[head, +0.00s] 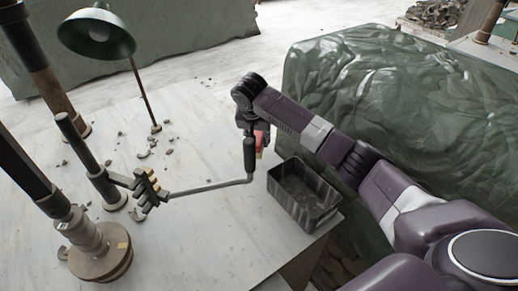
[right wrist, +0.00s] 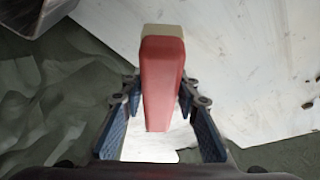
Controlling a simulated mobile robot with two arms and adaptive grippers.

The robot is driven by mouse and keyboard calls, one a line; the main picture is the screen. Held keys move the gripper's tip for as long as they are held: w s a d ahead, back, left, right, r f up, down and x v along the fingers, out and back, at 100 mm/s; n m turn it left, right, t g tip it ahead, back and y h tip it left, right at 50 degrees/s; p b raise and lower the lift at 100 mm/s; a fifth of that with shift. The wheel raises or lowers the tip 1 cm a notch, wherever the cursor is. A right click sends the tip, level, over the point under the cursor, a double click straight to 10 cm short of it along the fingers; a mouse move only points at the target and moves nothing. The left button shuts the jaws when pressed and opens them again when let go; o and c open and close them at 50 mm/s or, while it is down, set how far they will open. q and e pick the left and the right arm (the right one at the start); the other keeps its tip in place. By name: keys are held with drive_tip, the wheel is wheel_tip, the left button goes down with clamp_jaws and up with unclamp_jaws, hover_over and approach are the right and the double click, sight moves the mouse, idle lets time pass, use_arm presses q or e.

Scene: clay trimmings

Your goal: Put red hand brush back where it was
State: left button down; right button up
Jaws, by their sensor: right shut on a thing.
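The red hand brush shows in the right wrist view as a tapering red body (right wrist: 161,82) with a cream end (right wrist: 160,36) at the top, between the fingers of my right gripper (right wrist: 160,110). My right gripper is shut on it. In the head view only a small red part of the brush (head: 260,142) shows below my right gripper (head: 256,130), close to the back left corner of a dark tray. The rest is hidden behind the gripper and a black handle. I cannot tell whether the brush touches the table. My left gripper is not in view.
The dark rectangular tray (head: 327,213) stands at the table's right edge, beside a green wrapped block (head: 385,95). A bent rod with a black handle (head: 250,157) crosses the white table (head: 205,235) in front of my gripper. A green lamp (head: 97,35), posts and clay scraps stand left.

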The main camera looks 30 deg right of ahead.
wheel_tip(320, 180, down, 4)
drive_tip(key=shift+f+p, duration=0.15)
drive_tip(key=shift+p, duration=0.25)
drive_tip(key=shift+d+f, duration=0.15)
drive_tip(key=shift+f, duration=0.3)
drive_tip(key=shift+f, duration=0.15)
drive_tip(key=o, duration=1)
drive_tip(key=shift+f, duration=0.1)
